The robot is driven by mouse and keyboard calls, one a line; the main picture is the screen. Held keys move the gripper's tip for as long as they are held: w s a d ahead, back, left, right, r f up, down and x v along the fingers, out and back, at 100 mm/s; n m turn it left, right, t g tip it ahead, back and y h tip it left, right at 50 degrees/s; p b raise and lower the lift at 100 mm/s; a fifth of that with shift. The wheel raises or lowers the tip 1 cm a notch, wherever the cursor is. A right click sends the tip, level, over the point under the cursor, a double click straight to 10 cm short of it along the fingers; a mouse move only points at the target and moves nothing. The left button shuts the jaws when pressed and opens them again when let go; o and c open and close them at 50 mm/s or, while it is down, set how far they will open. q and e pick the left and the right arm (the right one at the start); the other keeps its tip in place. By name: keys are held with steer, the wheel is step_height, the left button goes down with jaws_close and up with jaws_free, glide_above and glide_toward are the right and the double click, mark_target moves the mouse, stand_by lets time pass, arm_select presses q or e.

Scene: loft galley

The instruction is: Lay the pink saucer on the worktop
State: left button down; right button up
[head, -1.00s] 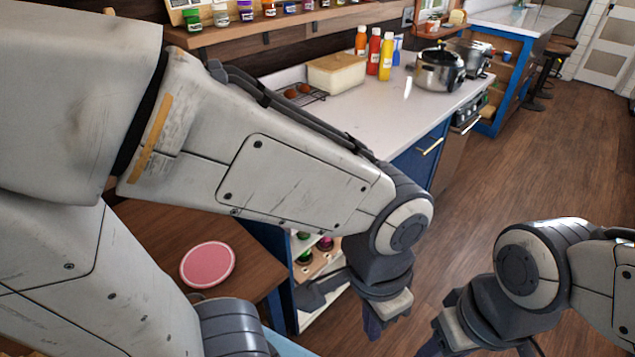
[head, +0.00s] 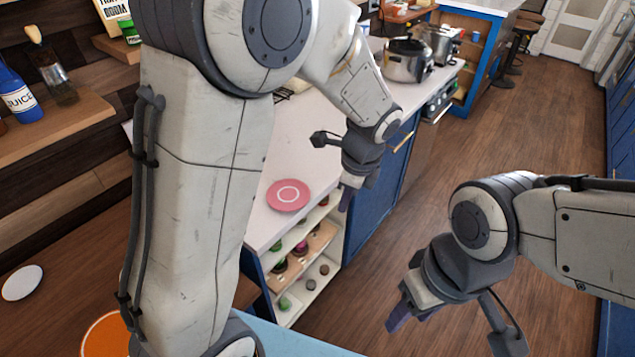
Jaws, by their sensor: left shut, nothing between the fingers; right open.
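The pink saucer (head: 288,194), marked with a pale ring, lies flat on the white worktop (head: 268,228) near its front corner, above an open shelf unit. My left gripper (head: 345,198) is just to the right of the saucer in the picture, pointing down by the worktop's front edge. It is shut, empty and apart from the saucer. My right gripper (head: 398,315) is open and empty, over the floor at the lower middle. My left arm hides part of the worktop's left side.
Pots (head: 408,62) stand farther back on the worktop. An orange disc (head: 100,338) and a white disc (head: 22,283) lie at lower left. A blue juice bottle (head: 20,98) stands on a wall shelf. The wooden floor (head: 500,130) at right is open.

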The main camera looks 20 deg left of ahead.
arm_select(q)
steer(key=shift+w+a+f+m+y+p, duration=0.15)
steer(key=shift+w+a+f+m+p, duration=0.45)
steer(key=shift+w+a+f, duration=0.95)
steer(key=shift+w+a+f+m+y+p, duration=0.1)
steer(key=shift+w+a+f+m+p, duration=0.7)
steer(key=shift+a+f, duration=1.35)
steer(key=shift+w+a+f+m+y+p, duration=0.15)
steer(key=shift+w+a+f+m+p, duration=0.25)
steer(key=shift+w+a+f, duration=1.45)
steer(key=shift+s+d+f, duration=0.4)
steer(key=shift+d, duration=0.05)
